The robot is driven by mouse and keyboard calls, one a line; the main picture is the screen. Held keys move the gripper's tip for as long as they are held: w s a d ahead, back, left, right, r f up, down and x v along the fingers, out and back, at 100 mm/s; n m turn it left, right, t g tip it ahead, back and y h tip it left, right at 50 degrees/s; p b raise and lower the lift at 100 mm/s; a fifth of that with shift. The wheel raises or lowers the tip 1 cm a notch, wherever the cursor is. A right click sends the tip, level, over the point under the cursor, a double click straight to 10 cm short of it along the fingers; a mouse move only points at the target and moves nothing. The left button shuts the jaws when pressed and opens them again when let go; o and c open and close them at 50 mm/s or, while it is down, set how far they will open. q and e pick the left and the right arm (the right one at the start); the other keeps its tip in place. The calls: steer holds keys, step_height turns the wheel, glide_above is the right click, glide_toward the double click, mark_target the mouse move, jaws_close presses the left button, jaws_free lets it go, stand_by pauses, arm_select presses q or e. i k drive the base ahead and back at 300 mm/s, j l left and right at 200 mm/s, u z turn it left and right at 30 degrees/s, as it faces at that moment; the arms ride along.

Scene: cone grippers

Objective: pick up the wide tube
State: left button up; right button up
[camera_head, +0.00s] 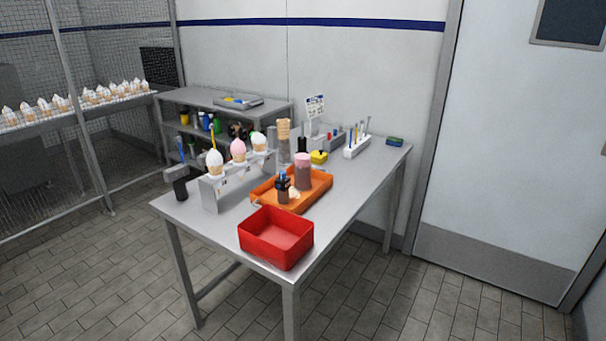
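A wide upright cylinder (303,178), brownish with a pink top, stands in the orange tray (262,203) on the metal table; it looks like the wide tube, though the picture is too small to be certain. A smaller dark object (282,186) stands in the same tray, close in front and to the left of it. Behind it, a stack of wafer cones (284,131) rises from a greyish holder (284,156). Neither of my grippers is in view.
A red open bin (262,243) sits at the table's front edge. A metal stand (215,193) holds several ice cream cones at the left. A white rack (357,148) with thin upright items stands at the back right. The table's right side (345,190) is clear.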

mark_target(302, 177)
steer(key=i+l+u, duration=0.1)
steer(key=i+l, duration=0.15)
steer(key=i+l+u, duration=0.1)
steer(key=i+l, duration=0.15)
steer(key=l, duration=0.2)
steer(key=i+l, duration=0.2)
steer(key=l, duration=0.15)
steer(key=i+l+u, duration=0.15)
steer(key=l, duration=0.25)
steer(key=i+l+u, duration=0.1)
steer(key=i+l, duration=0.2)
steer(key=l, duration=0.1)
